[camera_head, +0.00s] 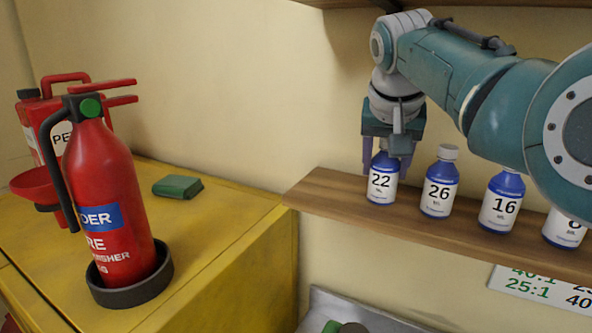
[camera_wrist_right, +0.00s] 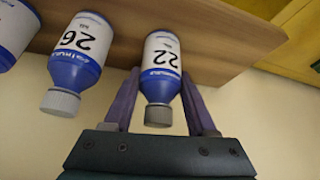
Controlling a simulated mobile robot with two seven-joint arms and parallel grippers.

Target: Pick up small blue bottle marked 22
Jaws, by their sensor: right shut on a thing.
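The small blue bottle marked 22 (camera_head: 382,183) stands upright at the left end of the wooden shelf in the head view. My right gripper (camera_head: 389,160) comes down from above and is shut on its upper part, hiding the cap there. In the right wrist view the bottle marked 22 (camera_wrist_right: 161,70) lies between the two purple fingers of my right gripper (camera_wrist_right: 160,95), and its grey cap shows. Its base appears to be at the shelf; I cannot tell whether it is lifted slightly. My left gripper is not in view.
Bottles marked 26 (camera_head: 439,185) and 16 (camera_head: 502,203), and a partly hidden one (camera_head: 563,230), stand to the right on the shelf (camera_head: 330,190). A yellow cabinet (camera_head: 225,220) at left holds a red fire extinguisher (camera_head: 110,200), a green block (camera_head: 178,187) and a red can (camera_head: 40,110).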

